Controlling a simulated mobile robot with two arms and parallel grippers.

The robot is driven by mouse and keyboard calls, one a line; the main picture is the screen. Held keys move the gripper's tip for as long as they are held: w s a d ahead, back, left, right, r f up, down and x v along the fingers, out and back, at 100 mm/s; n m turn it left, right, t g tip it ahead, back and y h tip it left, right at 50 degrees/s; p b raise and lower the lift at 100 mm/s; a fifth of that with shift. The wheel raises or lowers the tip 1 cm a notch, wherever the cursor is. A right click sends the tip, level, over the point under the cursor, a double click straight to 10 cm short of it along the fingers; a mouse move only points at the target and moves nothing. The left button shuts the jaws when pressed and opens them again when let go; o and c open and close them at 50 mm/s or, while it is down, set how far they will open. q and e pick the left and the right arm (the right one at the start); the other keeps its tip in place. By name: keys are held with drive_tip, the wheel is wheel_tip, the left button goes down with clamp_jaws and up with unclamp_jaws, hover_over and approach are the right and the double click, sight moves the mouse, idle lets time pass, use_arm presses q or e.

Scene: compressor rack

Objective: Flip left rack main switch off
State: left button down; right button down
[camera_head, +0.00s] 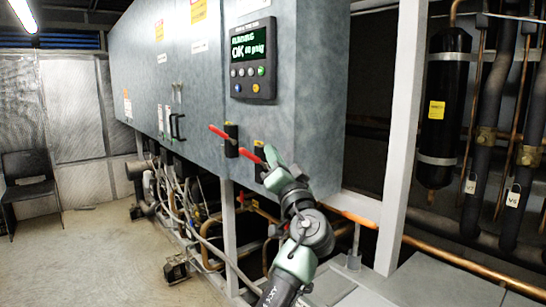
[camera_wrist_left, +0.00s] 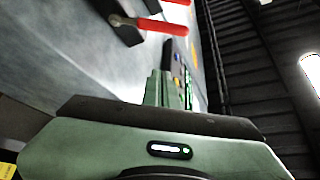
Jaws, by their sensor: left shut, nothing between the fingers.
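Two switches with red handles and black bases are on the grey-blue cabinet front: a left switch (camera_head: 218,131) and a right switch (camera_head: 249,155). In the head view both handles point to the left. I cannot tell which one is the left rack main switch. My left gripper (camera_head: 272,160) is shut and empty, close beside the right switch and partly overlapping it. In the left wrist view, the shut fingers (camera_wrist_left: 168,88) stand below a red handle (camera_wrist_left: 160,25) on a black base, with a visible gap. A second red handle is cut off at the top edge. My right gripper is out of view.
A control panel (camera_head: 253,60) with a lit green display sits above the switches. Pipes and hoses run under the cabinet. A white post (camera_head: 402,140) and a black cylinder (camera_head: 443,105) stand to the right. A chair (camera_head: 30,180) is at the far left, with open floor before it.

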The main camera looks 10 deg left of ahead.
sight(255, 158)
use_arm(q)
drive_tip(key=w+a+p, duration=0.2)
drive_tip(key=a, duration=0.1)
drive_tip(key=w+a+p, duration=0.1)
drive_tip(key=shift+w+a+r, duration=0.25)
drive_tip(key=shift+w+a, duration=0.05)
drive_tip(key=shift+w, duration=0.1)
drive_tip(key=shift+s+a+f+p, duration=0.3)
drive_tip(key=shift+f+p, duration=0.1)
drive_tip(key=shift+f, duration=0.2)
